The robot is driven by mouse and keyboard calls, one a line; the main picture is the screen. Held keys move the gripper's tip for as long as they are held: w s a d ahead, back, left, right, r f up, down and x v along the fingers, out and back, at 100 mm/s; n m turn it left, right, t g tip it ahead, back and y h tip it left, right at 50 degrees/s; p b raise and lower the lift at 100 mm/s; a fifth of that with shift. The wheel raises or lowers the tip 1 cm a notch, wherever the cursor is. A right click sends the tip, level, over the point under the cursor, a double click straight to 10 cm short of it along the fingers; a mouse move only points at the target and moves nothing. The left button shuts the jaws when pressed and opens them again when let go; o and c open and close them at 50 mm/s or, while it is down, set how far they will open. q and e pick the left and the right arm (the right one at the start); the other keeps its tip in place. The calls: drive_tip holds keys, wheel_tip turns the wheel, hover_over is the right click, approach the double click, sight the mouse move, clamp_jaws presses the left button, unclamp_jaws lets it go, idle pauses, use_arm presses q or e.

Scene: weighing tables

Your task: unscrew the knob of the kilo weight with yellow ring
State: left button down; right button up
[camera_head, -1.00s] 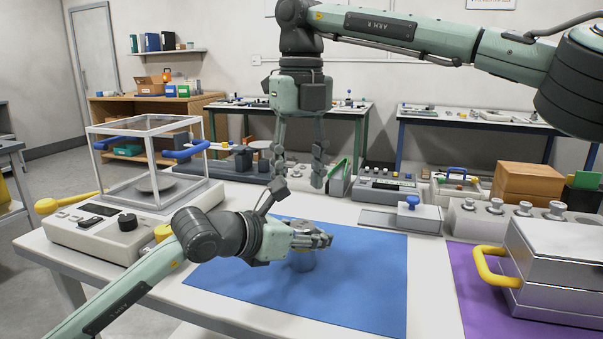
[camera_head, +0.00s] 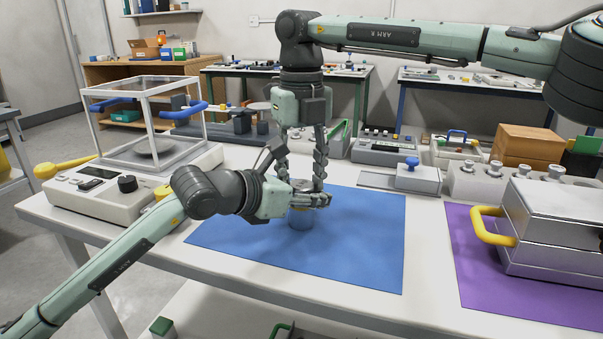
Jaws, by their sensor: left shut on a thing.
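The kilo weight (camera_head: 300,218) is a small metal cylinder standing upright on the blue mat (camera_head: 350,260). My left gripper (camera_head: 318,200) comes in low from the left and is shut on the weight's upper part, hiding much of it. My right gripper (camera_head: 303,182) points straight down from above. Its two fingers are apart, one on each side of the weight's top, with the tips near the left gripper. The knob and the yellow ring are mostly hidden, and I cannot tell whether the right fingers touch the knob.
A glass-cased balance (camera_head: 125,190) stands at the left. A purple mat (camera_head: 480,280) with a metal case (camera_head: 565,215) with a yellow handle is at the right. A rack of weights (camera_head: 460,185) and a blue-knobbed block (camera_head: 417,178) stand behind. The blue mat's right half is clear.

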drive_tip(key=c, duration=0.9)
drive_tip(key=n, duration=0.6)
drive_tip(key=shift+n, duration=0.3)
drive_tip(key=o, duration=1.3)
drive_tip(key=shift+a+r, duration=0.1)
drive_tip(key=shift+r, duration=0.05)
drive_tip(key=shift+s+a+r, duration=0.1)
drive_tip(key=shift+r, duration=2.15)
use_arm(q)
drive_tip(key=c, duration=0.8)
unclamp_jaws()
drive_tip(key=shift+s+d, duration=0.1)
drive_tip(key=shift+c, duration=0.2)
use_arm(e)
drive_tip(key=shift+a, duration=0.1)
